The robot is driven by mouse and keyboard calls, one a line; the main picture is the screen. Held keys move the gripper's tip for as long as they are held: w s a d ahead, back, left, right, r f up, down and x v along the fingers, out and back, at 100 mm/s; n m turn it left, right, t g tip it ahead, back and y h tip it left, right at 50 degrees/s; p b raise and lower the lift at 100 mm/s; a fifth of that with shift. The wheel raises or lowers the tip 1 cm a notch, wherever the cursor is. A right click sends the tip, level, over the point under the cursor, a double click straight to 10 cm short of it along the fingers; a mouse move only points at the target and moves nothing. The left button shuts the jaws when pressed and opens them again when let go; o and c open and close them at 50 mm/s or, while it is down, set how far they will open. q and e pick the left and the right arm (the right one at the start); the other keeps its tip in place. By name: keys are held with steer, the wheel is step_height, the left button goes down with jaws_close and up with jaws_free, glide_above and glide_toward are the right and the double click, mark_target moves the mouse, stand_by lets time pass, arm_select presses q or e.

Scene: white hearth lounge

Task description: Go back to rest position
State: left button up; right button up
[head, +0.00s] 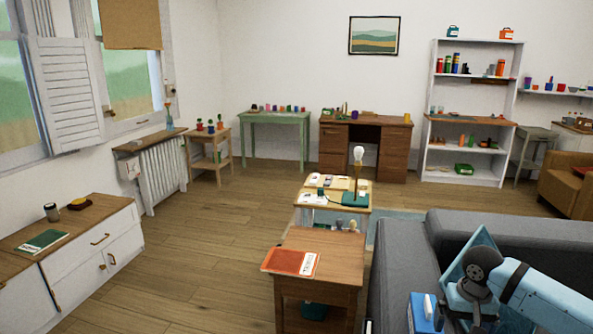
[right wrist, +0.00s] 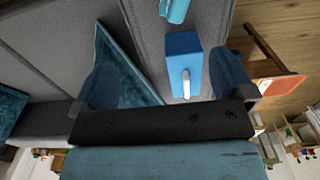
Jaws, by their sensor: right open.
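My right arm comes in from the lower right of the head view, over the grey sofa (head: 405,275). The gripper end is hard to make out there. In the right wrist view my right gripper (right wrist: 168,66) is open, its two blue fingers wide apart. A blue box-like piece (right wrist: 180,48) with a white part shows between and beyond the fingers; it also shows at the bottom of the head view (head: 422,315). I cannot tell whether the gripper touches it. My left gripper is in neither view.
A wooden side table (head: 335,262) with an orange folder (head: 288,260) stands left of the sofa. A white cabinet (head: 95,245) stands at the left. A teal cushion (right wrist: 128,78) lies on the sofa. The wooden floor (head: 205,245) between cabinet and table is clear.

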steer(key=a+n+y, duration=0.2)
steer(key=a, duration=1.3)
steer(key=s+d+f+n+t+y, duration=0.1)
steer(key=s+f+n+t, duration=0.15)
steer(key=s+f, duration=0.45)
steer(key=s+d+f+n+t+y, duration=0.1)
steer(key=s+f+t, duration=0.25)
steer(key=f, duration=0.55)
steer(key=s+d+n+t, duration=0.2)
steer(key=s+d+n, duration=0.1)
steer(key=s, duration=0.5)
steer(key=s+d+n+t, duration=0.2)
steer(key=s, duration=0.7)
steer(key=w+a+r+m+t, duration=0.15)
steer(key=a+m, duration=0.35)
steer(key=a, duration=0.6)
arm_select(q)
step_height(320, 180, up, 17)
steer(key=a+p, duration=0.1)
steer(key=p, duration=2.2)
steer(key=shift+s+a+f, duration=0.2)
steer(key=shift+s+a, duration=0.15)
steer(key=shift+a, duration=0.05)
arm_select(e)
step_height(320, 180, up, 16)
steer(key=d, duration=0.2)
steer(key=shift+s+d+h, duration=0.15)
steer(key=shift+s+h, duration=0.2)
steer(key=shift+h, duration=0.05)
